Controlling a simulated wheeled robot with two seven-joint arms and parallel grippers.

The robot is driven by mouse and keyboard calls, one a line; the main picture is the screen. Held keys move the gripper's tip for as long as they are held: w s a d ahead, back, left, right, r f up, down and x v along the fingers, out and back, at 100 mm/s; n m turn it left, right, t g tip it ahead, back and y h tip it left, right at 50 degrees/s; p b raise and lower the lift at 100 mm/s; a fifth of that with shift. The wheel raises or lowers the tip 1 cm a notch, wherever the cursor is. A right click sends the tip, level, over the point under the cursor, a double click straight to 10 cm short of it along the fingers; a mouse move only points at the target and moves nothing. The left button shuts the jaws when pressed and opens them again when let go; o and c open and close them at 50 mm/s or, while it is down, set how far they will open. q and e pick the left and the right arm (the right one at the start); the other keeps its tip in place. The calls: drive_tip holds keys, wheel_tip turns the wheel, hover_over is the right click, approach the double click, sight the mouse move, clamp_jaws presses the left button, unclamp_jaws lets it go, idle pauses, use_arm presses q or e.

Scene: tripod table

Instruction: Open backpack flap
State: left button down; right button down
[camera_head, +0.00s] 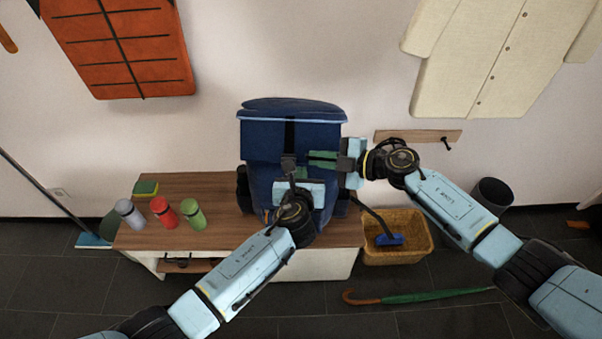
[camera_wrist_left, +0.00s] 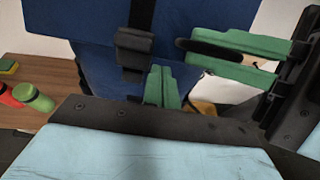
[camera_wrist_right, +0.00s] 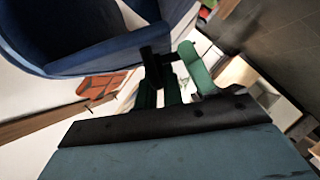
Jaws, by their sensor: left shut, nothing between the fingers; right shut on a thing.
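The blue backpack (camera_head: 260,175) stands upright on the bench. Its flap (camera_head: 262,140) hangs down over the front, with a black strap ending in a buckle (camera_wrist_left: 133,45). My left gripper (camera_head: 289,165) is shut and empty, with its green fingertips (camera_wrist_left: 160,85) just below and beside the buckle. My right gripper (camera_head: 318,159) comes in from the right, in front of the flap. Its two green fingers are shut on a dark piece (camera_wrist_left: 205,48), whose link to the backpack I cannot tell. In the right wrist view a dark block (camera_wrist_right: 152,62) shows by the fingers, near the backpack.
The bench (camera_head: 215,225) carries grey, red (camera_head: 163,212) and green (camera_head: 193,214) bottles and a sponge (camera_head: 145,188) at left. A wicker basket (camera_head: 400,255) and a green umbrella (camera_head: 430,297) are on the floor at right. A wall hook rail (camera_head: 415,136) is behind my right arm.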

use_arm(q)
drive_tip(key=shift+r, duration=0.1)
drive_tip(key=shift+w+r, duration=0.1)
drive_tip(key=shift+r, duration=0.6)
use_arm(e)
drive_tip(key=c, duration=1.5)
unclamp_jaws()
use_arm(q)
drive_tip(key=shift+f, duration=0.15)
use_arm(e)
drive_tip(key=shift+f, duration=0.1)
